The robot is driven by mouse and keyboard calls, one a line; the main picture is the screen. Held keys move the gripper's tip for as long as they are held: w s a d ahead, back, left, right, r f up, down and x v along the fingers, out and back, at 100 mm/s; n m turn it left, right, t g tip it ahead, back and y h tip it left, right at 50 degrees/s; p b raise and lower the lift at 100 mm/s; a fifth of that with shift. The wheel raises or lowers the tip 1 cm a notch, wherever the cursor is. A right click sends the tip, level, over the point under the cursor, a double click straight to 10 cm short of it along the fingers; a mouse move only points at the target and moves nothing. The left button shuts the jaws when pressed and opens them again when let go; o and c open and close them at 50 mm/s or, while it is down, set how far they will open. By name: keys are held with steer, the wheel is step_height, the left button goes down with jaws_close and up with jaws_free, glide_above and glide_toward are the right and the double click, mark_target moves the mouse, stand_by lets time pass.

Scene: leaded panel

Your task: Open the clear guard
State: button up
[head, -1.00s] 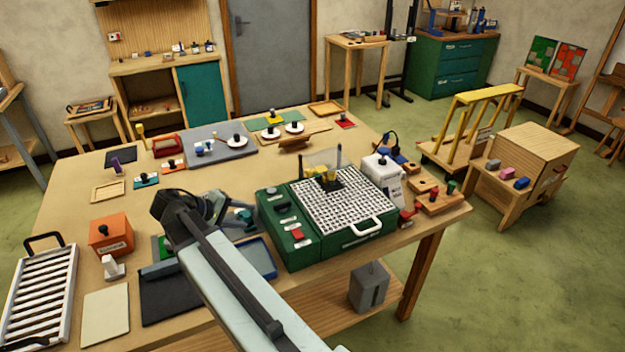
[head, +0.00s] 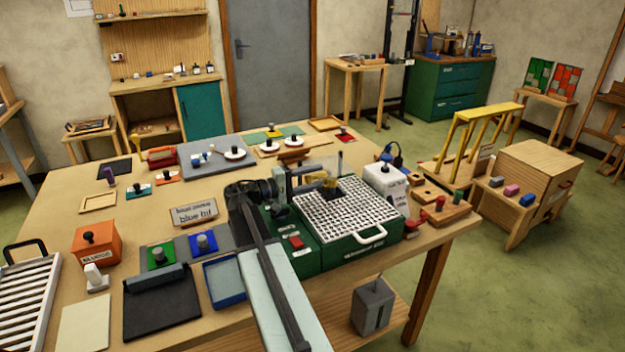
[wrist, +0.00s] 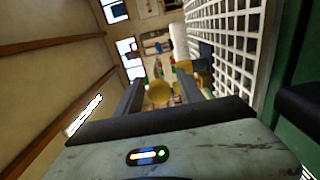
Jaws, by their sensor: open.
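The green grinder (head: 305,262) with a white grid top (head: 350,215) stands at the right front of the bench. The clear guard (head: 333,166), a see-through pane, stands at the back of the grid, partly hidden by my gripper. A yellow part (head: 330,182) and a dark block are beside it. My gripper (head: 308,184) is just left of the yellow part, over the grinder's left side. In the wrist view my gripper (wrist: 160,82) has its fingers apart, with yellow rounded parts (wrist: 160,93) showing between and beyond them. Contact cannot be told.
A white box (head: 385,183) stands at the grinder's back right, and a wooden block with coloured knobs (head: 440,212) right of it. A blue tray (head: 225,280), a dark mat (head: 160,305) and an orange box (head: 95,248) lie left. The grid (wrist: 235,40) is close in the wrist view.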

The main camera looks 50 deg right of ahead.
steer(key=shift+s+d, duration=0.15)
steer(key=shift+d, duration=0.25)
jaws_close()
stand_by(1.1)
